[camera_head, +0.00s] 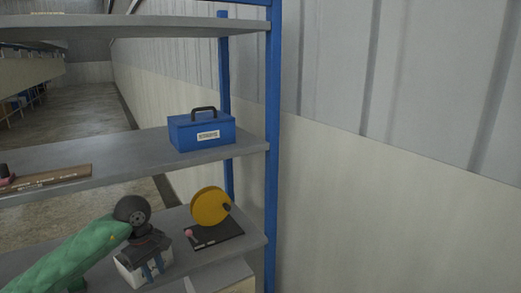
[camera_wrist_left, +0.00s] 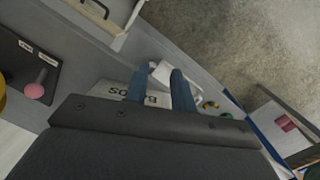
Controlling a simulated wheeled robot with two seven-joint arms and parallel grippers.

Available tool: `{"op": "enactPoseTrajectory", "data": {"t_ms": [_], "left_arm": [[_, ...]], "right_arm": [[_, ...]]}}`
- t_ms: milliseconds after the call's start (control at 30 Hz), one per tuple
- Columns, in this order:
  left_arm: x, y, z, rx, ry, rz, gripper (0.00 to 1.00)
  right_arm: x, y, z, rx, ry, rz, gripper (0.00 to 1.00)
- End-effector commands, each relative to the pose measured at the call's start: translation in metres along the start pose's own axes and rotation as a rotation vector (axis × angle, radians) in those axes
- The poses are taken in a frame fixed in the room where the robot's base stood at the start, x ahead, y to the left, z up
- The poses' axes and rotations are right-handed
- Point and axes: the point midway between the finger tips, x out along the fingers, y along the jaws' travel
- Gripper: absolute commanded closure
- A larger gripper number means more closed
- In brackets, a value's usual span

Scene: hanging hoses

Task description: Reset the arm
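My left arm in its green sleeve comes in from the lower left in the head view. My left gripper (camera_head: 155,270) points down over the lower shelf, in front of a white box (camera_head: 131,271). In the left wrist view the two blue fingers of the gripper (camera_wrist_left: 160,74) stand apart. The white box (camera_wrist_left: 156,98), with partly hidden dark lettering, shows between and behind them. I see no clear grip on it. My right gripper is in neither view.
A yellow disc (camera_head: 210,206) on a black base (camera_head: 215,236) with a pink ball (camera_wrist_left: 34,91) stands beside the gripper on the lower shelf. A blue toolbox (camera_head: 201,132) sits on the shelf above. A blue post (camera_head: 273,150) and wall bound the right.

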Motion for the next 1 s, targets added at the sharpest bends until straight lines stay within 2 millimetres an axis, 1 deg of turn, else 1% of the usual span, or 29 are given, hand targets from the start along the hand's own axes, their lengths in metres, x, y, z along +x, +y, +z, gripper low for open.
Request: {"op": "enactPoseTrajectory", "data": {"t_ms": [200,367,467,500,567,600,700,767,833,933,1000], "left_arm": [[0.025,0.018,0.031,-0.047,-0.159,0.078,0.75],[0.045,0.036,0.064,-0.117,-0.337,0.153,0.75],[0.058,0.051,0.091,-0.19,-0.491,0.209,0.75],[0.063,0.057,0.103,-0.234,-0.569,0.233,0.75],[0.069,0.069,0.122,-0.312,-0.701,0.271,0.75],[0.072,0.076,0.134,-0.373,-0.795,0.294,0.75],[0.075,0.093,0.154,-0.545,-1.029,0.338,0.75],[0.077,0.103,0.162,-0.659,-1.167,0.356,0.75],[0.079,0.113,0.165,-0.805,-1.326,0.371,0.75],[0.086,0.123,0.159,-1.031,-1.544,0.377,0.75],[0.095,0.128,0.149,-1.203,-1.691,0.372,0.75]], "right_arm": [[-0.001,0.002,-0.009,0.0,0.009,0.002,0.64],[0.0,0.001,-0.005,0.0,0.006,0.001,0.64],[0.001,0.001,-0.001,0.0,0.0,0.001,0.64],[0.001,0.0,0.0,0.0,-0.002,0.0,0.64],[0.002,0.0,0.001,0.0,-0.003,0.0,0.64],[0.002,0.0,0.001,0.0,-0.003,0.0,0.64],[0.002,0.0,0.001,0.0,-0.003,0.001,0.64],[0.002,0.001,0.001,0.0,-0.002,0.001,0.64],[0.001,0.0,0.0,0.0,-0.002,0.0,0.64],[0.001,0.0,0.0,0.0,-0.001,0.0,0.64],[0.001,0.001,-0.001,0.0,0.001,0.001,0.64]]}}
